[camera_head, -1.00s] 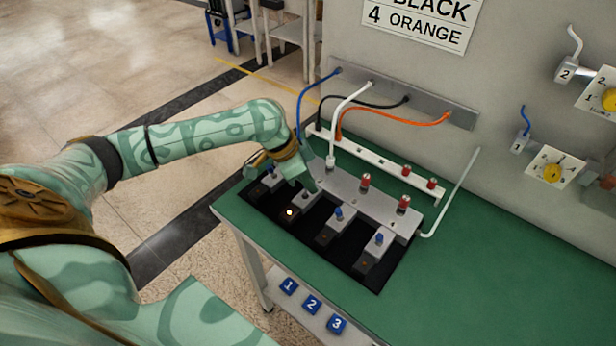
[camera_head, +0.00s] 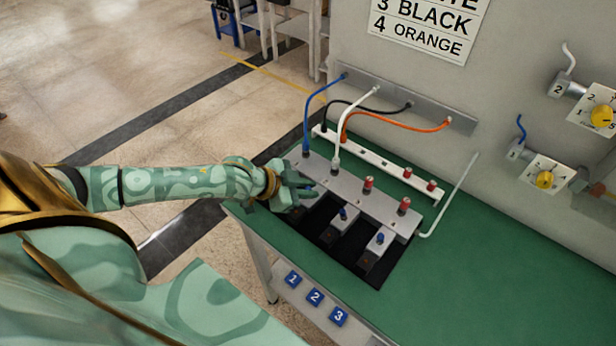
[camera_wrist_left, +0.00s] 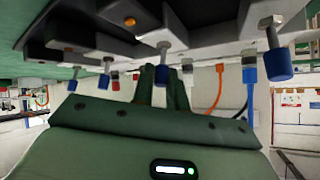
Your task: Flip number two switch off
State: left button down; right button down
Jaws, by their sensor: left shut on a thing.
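A row of blue-tipped toggle switches stands on grey blocks in a black panel. My left gripper (camera_head: 303,194) is over the second block from the left and hides that switch and its lamp in the head view. In the left wrist view the number two switch (camera_wrist_left: 160,74) has its blue tip at the fingers (camera_wrist_left: 163,88), which are shut on it. An orange lamp (camera_wrist_left: 130,22) shows on its block there. The third switch (camera_head: 343,213) and fourth switch (camera_head: 379,238) stand free. My right gripper is in neither view.
A grey strip (camera_head: 377,200) behind the switches has red terminals and blue and white cables. A white rail (camera_head: 390,168) lies behind it. Number plates (camera_head: 315,297) sit on a lower shelf. The green bench top (camera_head: 480,270) is clear at right.

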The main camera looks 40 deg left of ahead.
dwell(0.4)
pick_arm(q)
jog(key=c, duration=1.4)
grip_release()
jog(key=p+v, duration=0.8)
jog(key=v, duration=0.8)
jog(key=shift+s, duration=0.15)
jog(key=shift+a+f, duration=0.1)
jog(key=shift+a, duration=0.05)
